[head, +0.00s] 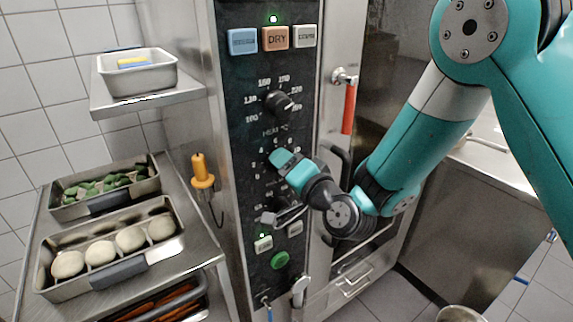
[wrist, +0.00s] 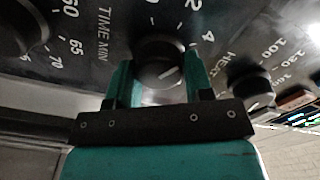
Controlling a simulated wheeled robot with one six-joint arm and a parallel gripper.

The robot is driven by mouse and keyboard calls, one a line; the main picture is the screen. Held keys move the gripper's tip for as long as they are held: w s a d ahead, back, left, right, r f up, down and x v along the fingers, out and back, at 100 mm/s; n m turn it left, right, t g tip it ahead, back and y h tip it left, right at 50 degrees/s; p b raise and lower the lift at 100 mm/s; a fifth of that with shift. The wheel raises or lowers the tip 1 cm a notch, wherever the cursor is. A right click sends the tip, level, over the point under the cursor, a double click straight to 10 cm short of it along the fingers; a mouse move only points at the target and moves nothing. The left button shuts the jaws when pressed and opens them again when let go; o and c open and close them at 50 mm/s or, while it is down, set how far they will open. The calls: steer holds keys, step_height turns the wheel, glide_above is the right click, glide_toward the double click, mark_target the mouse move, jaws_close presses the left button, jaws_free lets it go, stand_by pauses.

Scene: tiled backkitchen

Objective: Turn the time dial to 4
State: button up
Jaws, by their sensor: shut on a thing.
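The time dial (wrist: 157,52) is a dark round knob on the black control panel (head: 240,95), with "TIME MIN" printed beside it in the wrist view. My gripper (wrist: 160,82) has its two teal fingers on either side of this knob and is shut on it. The white mark on the knob's face points up and to the right in the wrist view, roughly towards the printed 4 side; the exact setting cannot be read. In the head view my gripper (head: 281,160) hides most of the time dial.
The heat dial (head: 278,102) sits above, and another dial (head: 268,216) below. A red door handle (head: 349,108) stands out right of the panel. An orange probe (head: 202,171) hangs at the left. Trays of dough balls (head: 131,238) and green food (head: 97,187) stand on the left shelf.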

steer(key=shift+w+r+m, duration=0.15)
steer(key=shift+m, duration=1.75)
steer(key=o, duration=0.9)
steer(key=shift+f, duration=0.2)
